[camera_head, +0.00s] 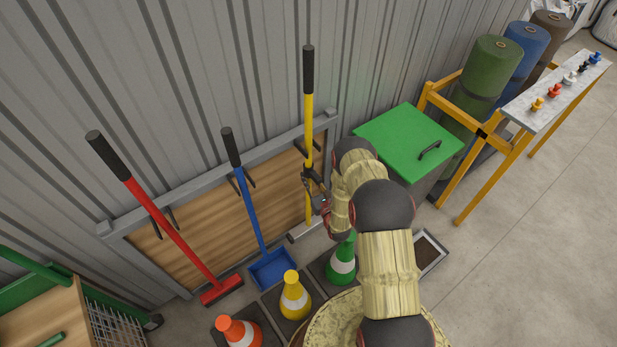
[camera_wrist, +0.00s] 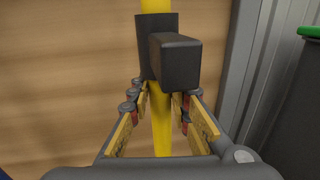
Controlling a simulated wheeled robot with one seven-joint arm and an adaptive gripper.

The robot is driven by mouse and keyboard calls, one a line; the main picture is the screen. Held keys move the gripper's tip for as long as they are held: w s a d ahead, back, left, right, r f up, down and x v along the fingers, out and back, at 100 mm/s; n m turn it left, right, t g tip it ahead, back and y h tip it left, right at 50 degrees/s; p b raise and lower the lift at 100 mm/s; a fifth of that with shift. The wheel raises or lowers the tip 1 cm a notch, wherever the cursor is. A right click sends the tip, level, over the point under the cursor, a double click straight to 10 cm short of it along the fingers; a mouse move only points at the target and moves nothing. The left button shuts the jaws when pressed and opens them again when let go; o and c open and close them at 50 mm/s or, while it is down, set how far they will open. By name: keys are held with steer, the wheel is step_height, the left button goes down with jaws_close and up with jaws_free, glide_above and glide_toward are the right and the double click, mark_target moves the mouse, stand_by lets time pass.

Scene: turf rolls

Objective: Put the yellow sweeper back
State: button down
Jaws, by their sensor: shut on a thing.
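The yellow sweeper (camera_head: 309,112) stands nearly upright against the wooden rack board (camera_head: 190,240), at its right end. It has a black grip on top and a pale foot low down, partly hidden by my arm. My gripper (camera_head: 314,188) is shut on its yellow pole, below the rack's grey rail. In the wrist view the pole (camera_wrist: 161,138) runs between my fingers (camera_wrist: 162,118). A black collar with a block (camera_wrist: 178,60) sits around or in front of the pole just above them; I cannot tell whether it belongs to the rack.
A red broom (camera_head: 165,220) and a blue dustpan (camera_head: 250,205) hang left on the rack. A green-lidded bin (camera_head: 405,140) is close right of my arm. Turf rolls (camera_head: 488,75) stand beyond.

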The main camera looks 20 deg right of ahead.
steer(key=shift+w+f+b, duration=0.1)
steer(key=shift+f+b, duration=0.55)
steer(key=shift+f, duration=0.2)
step_height(320, 180, down, 6)
steer(key=b, duration=0.4)
steer(key=shift+f, duration=0.8)
stand_by(0.3)
steer(key=c, duration=1.6)
jaws_free()
steer(key=shift+o, duration=0.2)
steer(key=shift+f, duration=0.1)
